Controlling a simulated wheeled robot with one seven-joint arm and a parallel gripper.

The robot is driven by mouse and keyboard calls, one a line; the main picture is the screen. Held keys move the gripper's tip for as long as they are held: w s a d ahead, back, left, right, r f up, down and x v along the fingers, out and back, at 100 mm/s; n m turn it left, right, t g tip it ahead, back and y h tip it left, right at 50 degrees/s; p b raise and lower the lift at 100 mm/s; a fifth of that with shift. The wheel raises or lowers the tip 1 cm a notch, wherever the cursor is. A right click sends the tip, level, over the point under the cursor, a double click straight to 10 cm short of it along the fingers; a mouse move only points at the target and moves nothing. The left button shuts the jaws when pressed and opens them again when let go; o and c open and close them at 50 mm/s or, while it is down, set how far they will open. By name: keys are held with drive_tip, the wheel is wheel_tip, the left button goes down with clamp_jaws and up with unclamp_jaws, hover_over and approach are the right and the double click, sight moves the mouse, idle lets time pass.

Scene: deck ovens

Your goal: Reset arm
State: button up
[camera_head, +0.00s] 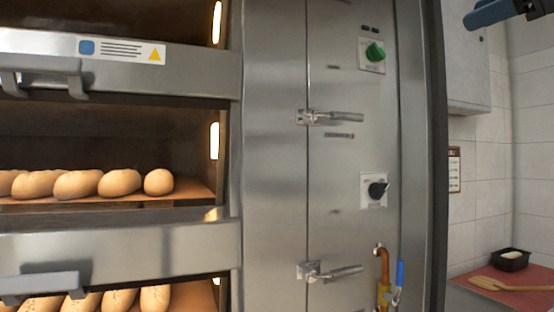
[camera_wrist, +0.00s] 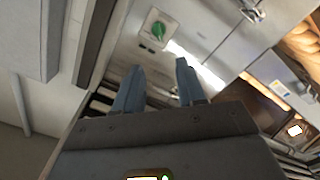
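My gripper (camera_wrist: 160,66) shows in the wrist view with its two blue fingers spread apart and nothing between them, so it is open and empty. In the head view, part of my gripper (camera_head: 490,13) shows at the top right corner, to the right of the oven and in front of the wall cabinet; the rest is out of frame. The steel oven front panel (camera_head: 275,160) has a green knob (camera_head: 375,52) near its top. The green knob also shows in the wrist view (camera_wrist: 158,30), beyond the fingertips.
Bread loaves (camera_head: 85,184) lie on oven decks at the left. The panel carries a black knob (camera_head: 377,190), two latch handles (camera_head: 335,117) and a pipe with a blue lever (camera_head: 400,274). At the right are a wall cabinet (camera_head: 468,60) and a red surface (camera_head: 530,300) with a black tray (camera_head: 511,260).

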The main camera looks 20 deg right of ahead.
drive_tip(key=w+f+m+t, duration=0.1)
drive_tip(key=w+f+m, duration=0.35)
drive_tip(key=f, duration=0.75)
drive_tip(key=w+f+m, duration=0.2)
drive_tip(key=w+f, duration=0.5)
drive_tip(key=f, duration=0.5)
drive_tip(key=s+a+f+m+g+h, duration=0.15)
drive_tip(key=a+f, duration=0.25)
drive_tip(key=f, duration=0.8)
drive_tip(key=s+a+f+m+t+h, duration=0.1)
drive_tip(key=s+a+f+m, duration=0.2)
drive_tip(key=f, duration=1)
drive_tip(key=s+a+f+m+g, duration=0.1)
drive_tip(key=s+a+f, duration=0.5)
drive_tip(key=s+f, duration=0.15)
drive_tip(key=s+a+f+g, duration=0.2)
drive_tip(key=s+a+f, duration=0.3)
drive_tip(key=s+f, duration=0.25)
drive_tip(key=s+a+n, duration=0.1)
drive_tip(key=s+a, duration=0.2)
drive_tip(key=s, duration=0.8)
drive_tip(key=s+a+f+n+y, duration=0.1)
drive_tip(key=s+a+n, duration=0.1)
drive_tip(key=s, duration=0.9)
drive_tip(key=shift+s+a+f+g, duration=0.2)
drive_tip(key=shift+s+a+g, duration=0.1)
drive_tip(key=shift+a+g, duration=0.2)
